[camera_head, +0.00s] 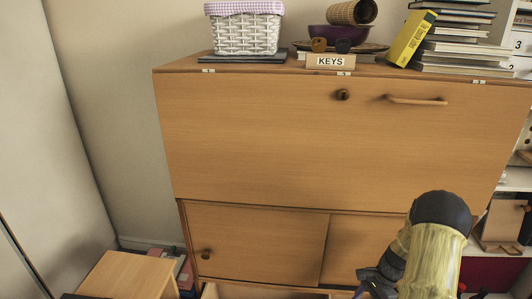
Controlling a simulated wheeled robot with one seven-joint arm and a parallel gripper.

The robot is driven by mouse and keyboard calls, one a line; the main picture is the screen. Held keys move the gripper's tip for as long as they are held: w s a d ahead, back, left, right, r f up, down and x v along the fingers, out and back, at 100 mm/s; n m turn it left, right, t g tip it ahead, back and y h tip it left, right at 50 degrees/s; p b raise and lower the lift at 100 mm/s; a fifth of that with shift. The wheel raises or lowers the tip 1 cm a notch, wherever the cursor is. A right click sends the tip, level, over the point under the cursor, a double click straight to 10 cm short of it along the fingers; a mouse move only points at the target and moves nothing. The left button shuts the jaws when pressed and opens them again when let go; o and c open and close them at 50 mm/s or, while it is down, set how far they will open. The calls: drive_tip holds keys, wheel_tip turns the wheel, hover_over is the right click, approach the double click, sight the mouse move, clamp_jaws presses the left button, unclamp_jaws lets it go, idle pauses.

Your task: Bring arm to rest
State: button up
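My arm shows at the lower right of the head view, with a dark rounded joint and a pale yellow link running down out of the picture. Dark angular parts at its left, which look like my gripper (378,280), are cut off by the bottom edge. The fingertips cannot be made out, nor whether they hold anything. The arm stands in front of the wooden bureau (270,140) and hides part of its lower right door. The bureau's large fold-down front is shut.
A lower drawer (262,292) appears pulled out at the bottom edge. A white basket (245,35), a KEYS block (330,62), a purple bowl (333,36) and stacked books (460,50) stand on the bureau top. A small wooden stand (128,275) is at lower left. Shelves are at right.

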drive_tip(key=s+a+r+n+h, duration=0.25)
drive_tip(key=a+r+n, duration=0.45)
drive_tip(key=a+r, duration=0.5)
drive_tip(key=s+a+r+n+t+h, duration=0.2)
drive_tip(key=s+a+r+n+t, duration=0.1)
drive_tip(key=s+a+r+n, duration=0.55)
wheel_tip(320, 180, up, 35)
drive_tip(key=p, duration=3.4)
drive_tip(key=shift+s+d, duration=0.2)
drive_tip(key=shift+s, duration=0.15)
